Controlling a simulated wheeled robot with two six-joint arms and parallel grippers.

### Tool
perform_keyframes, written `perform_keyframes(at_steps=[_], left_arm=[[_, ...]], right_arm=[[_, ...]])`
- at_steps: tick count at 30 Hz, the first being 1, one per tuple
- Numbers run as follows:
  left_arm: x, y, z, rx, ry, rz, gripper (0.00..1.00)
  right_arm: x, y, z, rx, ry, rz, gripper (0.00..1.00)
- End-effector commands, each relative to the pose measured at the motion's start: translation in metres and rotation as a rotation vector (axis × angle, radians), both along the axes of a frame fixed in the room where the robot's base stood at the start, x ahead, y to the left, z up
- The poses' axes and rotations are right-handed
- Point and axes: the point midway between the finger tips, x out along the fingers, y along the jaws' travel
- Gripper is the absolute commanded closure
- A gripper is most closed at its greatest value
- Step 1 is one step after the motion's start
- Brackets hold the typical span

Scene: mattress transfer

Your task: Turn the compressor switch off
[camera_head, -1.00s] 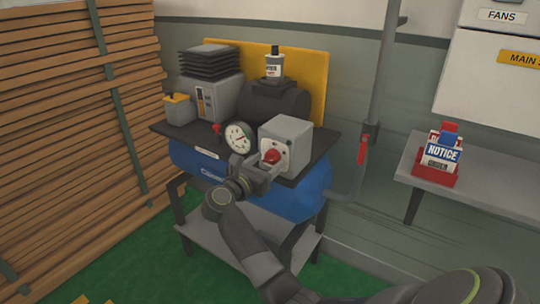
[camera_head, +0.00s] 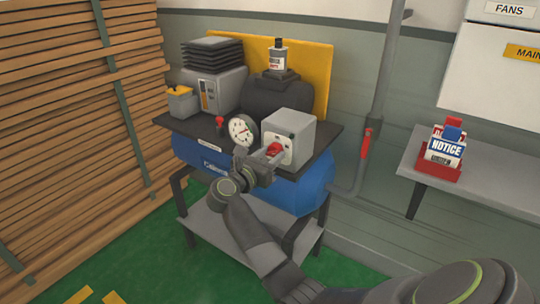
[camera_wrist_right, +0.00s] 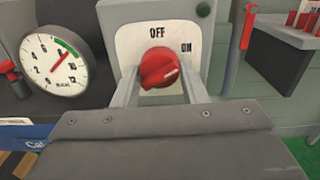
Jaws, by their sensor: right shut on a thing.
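The compressor switch is a grey box (camera_head: 292,132) with a pale front plate and a red knob (camera_head: 274,149). In the right wrist view the red knob (camera_wrist_right: 158,67) sits under the word OFF, with ON to its upper right. A pale mark on the knob lies on its right side, toward ON. My right gripper (camera_head: 268,162) is at the front of the box, and its two fingers stand on either side of the knob, shut on it. The fingers partly hide the knob in the head view. My left gripper is not in view.
A round pressure gauge (camera_head: 242,129) stands just left of the switch box. The blue compressor tank (camera_head: 314,189) is below on a grey stand. A red-handled pipe valve (camera_head: 367,142) and a shelf (camera_head: 412,170) with a red notice holder (camera_head: 437,169) are at the right.

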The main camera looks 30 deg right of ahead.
Motion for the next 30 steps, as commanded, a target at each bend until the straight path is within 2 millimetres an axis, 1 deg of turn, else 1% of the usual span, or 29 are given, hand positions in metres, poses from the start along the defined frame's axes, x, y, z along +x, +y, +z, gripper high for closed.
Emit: perform_keyframes(at_steps=[4, 9, 12, 14, 30], left_arm=[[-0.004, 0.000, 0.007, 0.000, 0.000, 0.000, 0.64], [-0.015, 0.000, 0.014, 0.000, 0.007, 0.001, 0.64], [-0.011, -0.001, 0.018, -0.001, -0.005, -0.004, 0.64], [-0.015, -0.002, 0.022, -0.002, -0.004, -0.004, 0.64], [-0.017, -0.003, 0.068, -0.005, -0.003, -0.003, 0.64]], right_arm=[[0.000, 0.000, 0.002, -0.022, 0.056, 0.000, 0.84], [-0.001, 0.000, 0.003, -0.068, 0.166, -0.001, 0.84], [-0.001, 0.000, 0.004, -0.101, 0.248, -0.001, 0.84], [-0.001, 0.000, 0.004, -0.122, 0.300, 0.000, 0.84], [-0.002, 0.000, 0.004, -0.309, 0.748, 0.000, 0.84]])
